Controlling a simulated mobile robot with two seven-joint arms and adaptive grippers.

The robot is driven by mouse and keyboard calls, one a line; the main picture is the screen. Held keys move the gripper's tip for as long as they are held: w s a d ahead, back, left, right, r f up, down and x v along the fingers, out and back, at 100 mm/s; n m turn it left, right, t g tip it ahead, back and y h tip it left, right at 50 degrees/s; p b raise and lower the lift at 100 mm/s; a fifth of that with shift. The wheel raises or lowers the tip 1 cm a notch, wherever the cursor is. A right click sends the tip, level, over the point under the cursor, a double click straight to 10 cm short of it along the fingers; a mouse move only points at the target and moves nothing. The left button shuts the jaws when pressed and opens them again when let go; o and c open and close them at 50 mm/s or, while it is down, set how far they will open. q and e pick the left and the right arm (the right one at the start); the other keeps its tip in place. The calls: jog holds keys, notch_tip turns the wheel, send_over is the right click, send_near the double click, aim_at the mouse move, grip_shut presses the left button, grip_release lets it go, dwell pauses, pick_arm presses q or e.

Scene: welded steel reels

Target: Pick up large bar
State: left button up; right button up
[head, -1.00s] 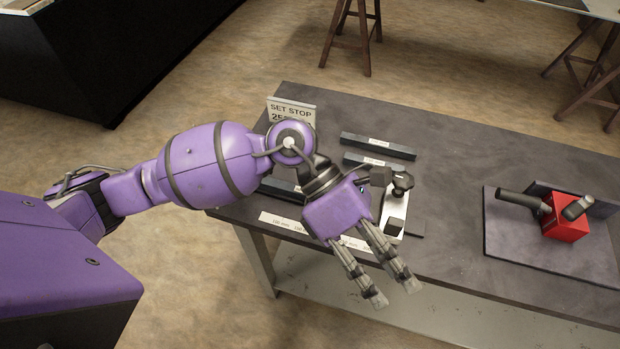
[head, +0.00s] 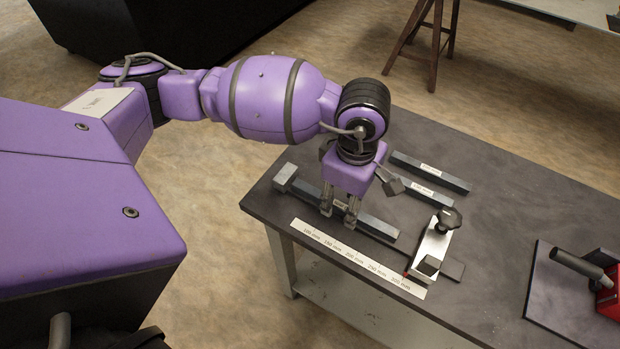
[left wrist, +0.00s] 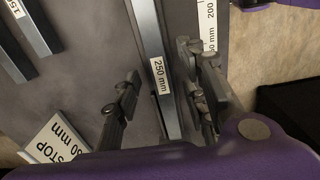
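The large bar (head: 378,224) is a long dark grey steel bar lying on the bench. Its label reads 250 mm in the left wrist view (left wrist: 149,30). My left gripper (head: 338,216) points down over the bar's middle and hides part of it. In the left wrist view its open fingers (left wrist: 162,88) stand on either side of the bar, with a visible gap at least on the left. Whether a finger touches the bar I cannot tell. My right gripper is not in view.
Two shorter bars (head: 430,172) lie behind. A printed scale strip (head: 358,262) runs along the front edge. A stop fixture with a black knob (head: 434,247) stands just right of the bar. A red clamp (head: 607,302) is far right.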

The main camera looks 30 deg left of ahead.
pick_arm(q)
jog(key=shift+f, duration=0.65)
jog(key=shift+w, duration=0.1)
grip_shut()
jog(key=shift+r, duration=0.1)
jog(key=shift+d, duration=0.1)
